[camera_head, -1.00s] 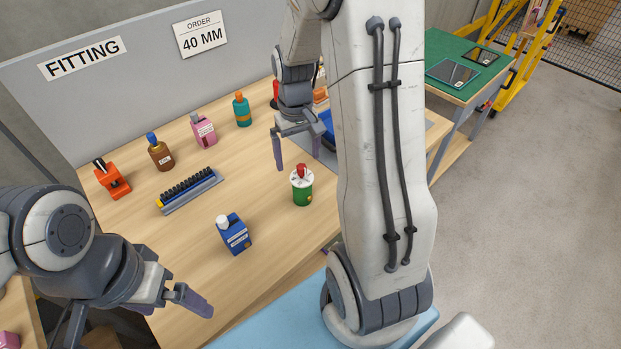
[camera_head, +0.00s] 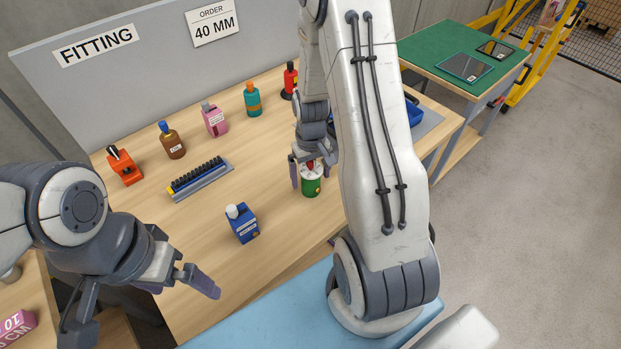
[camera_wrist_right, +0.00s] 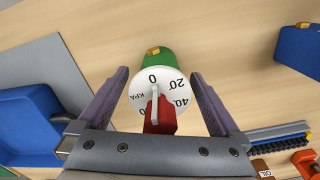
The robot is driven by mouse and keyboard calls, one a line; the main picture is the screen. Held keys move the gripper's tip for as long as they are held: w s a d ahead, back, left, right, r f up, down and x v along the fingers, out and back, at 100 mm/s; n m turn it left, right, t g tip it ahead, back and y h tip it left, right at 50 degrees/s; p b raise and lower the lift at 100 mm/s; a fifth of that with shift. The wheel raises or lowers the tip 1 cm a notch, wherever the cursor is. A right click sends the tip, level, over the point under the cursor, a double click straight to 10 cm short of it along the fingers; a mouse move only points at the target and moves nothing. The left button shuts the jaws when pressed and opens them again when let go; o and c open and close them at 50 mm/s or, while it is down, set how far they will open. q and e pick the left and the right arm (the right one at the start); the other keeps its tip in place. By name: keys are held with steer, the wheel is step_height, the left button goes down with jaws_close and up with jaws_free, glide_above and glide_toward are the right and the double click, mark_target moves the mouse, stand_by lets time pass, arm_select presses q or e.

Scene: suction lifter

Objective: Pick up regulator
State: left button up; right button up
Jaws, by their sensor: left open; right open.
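The regulator (camera_head: 311,186) is a green cylinder with a white dial top and a red knob, upright on the wooden table. In the right wrist view the regulator (camera_wrist_right: 158,92) shows its dial, marked in KPA, between the two fingers. My right gripper (camera_head: 308,180) is open around the regulator's top, one finger on each side. In the right wrist view a gap shows between each finger of my right gripper (camera_wrist_right: 158,95) and the dial. My left gripper (camera_head: 190,288) is open and empty at the table's near left edge.
A blue bin (camera_head: 413,112) lies to the right.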

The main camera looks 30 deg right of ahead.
steer(key=c, duration=1.3)
steer(key=shift+c, duration=0.4)
steer(key=shift+r, duration=0.15)
